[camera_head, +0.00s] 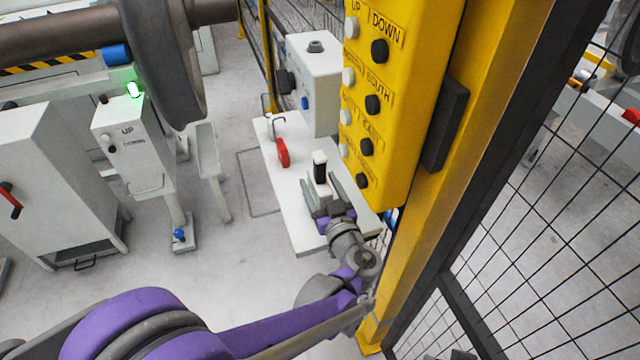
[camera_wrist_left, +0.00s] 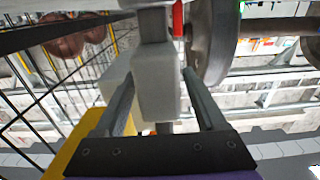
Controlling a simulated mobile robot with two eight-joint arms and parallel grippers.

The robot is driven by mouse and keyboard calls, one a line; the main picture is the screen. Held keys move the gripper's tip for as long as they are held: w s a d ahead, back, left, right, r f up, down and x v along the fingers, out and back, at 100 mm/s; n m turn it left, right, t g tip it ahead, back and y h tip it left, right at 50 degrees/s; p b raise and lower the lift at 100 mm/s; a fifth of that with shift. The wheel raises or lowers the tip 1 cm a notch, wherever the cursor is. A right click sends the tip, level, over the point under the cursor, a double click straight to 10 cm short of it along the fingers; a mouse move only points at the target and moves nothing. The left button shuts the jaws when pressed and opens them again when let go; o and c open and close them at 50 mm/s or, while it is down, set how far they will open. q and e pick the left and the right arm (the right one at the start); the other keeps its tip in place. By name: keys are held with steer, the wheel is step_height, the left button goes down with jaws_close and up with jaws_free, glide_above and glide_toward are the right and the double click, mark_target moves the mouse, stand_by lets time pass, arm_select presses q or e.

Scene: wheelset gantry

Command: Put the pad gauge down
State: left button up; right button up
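The pad gauge (camera_head: 320,168) is a small white block with a black face, standing upright over the white table (camera_head: 310,233). My left gripper (camera_head: 320,187) has one finger on each side of it. In the left wrist view the gauge is a pale block (camera_wrist_left: 156,90) between the two fingertips (camera_wrist_left: 159,72), which appear to meet its sides. Its lower end is partly hidden by the gripper, so I cannot tell whether it touches the tabletop. My right gripper is not in view.
A red clamp-like item (camera_head: 283,152) stands farther back on the table, near a white box (camera_head: 314,85). A yellow button panel (camera_head: 395,110) and post rise close to the right of my left gripper. Wire mesh fencing (camera_head: 560,200) fills the right side. The table's front left is bare.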

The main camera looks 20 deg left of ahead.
arm_select(q)
steer(key=shift+r, duration=0.15)
steer(key=shift+s+d, duration=0.2)
steer(key=shift+s, duration=0.05)
steer(key=v, duration=1.1)
steer(key=shift+s+p, duration=0.2)
steer(key=shift+p, duration=0.25)
steer(key=shift+d, duration=0.1)
